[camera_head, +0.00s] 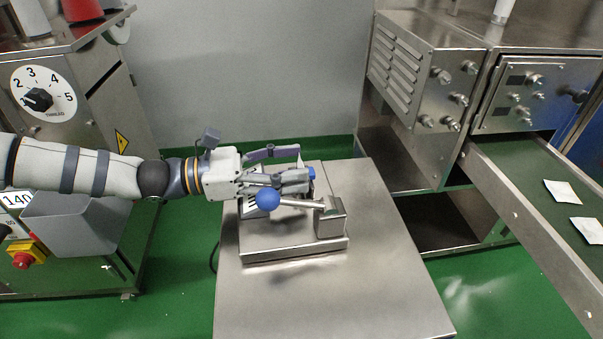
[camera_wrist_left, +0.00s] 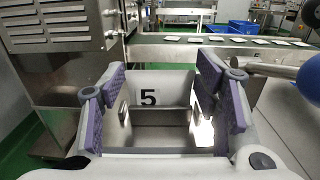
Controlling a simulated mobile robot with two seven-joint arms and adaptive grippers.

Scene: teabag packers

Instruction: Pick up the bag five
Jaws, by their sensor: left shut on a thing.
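Bag five (camera_wrist_left: 172,99) shows as a pale grey face with a black 5 between the finger pads in the left wrist view. My left gripper (camera_head: 298,168) is shut on it, with purple-padded fingers (camera_wrist_left: 166,92) on both sides. In the head view the gripper comes in from the left over a steel lever device (camera_head: 290,247). The fingers and the device hide most of the bag there. My right gripper is not in view.
The device's lever has a blue ball knob (camera_head: 268,199), close beside the gripper. The device stands on a steel table (camera_head: 370,290) with clear room in front. A conveyor (camera_head: 510,180) with white packets (camera_head: 562,192) runs at right. A grey bin (camera_head: 75,222) hangs at left.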

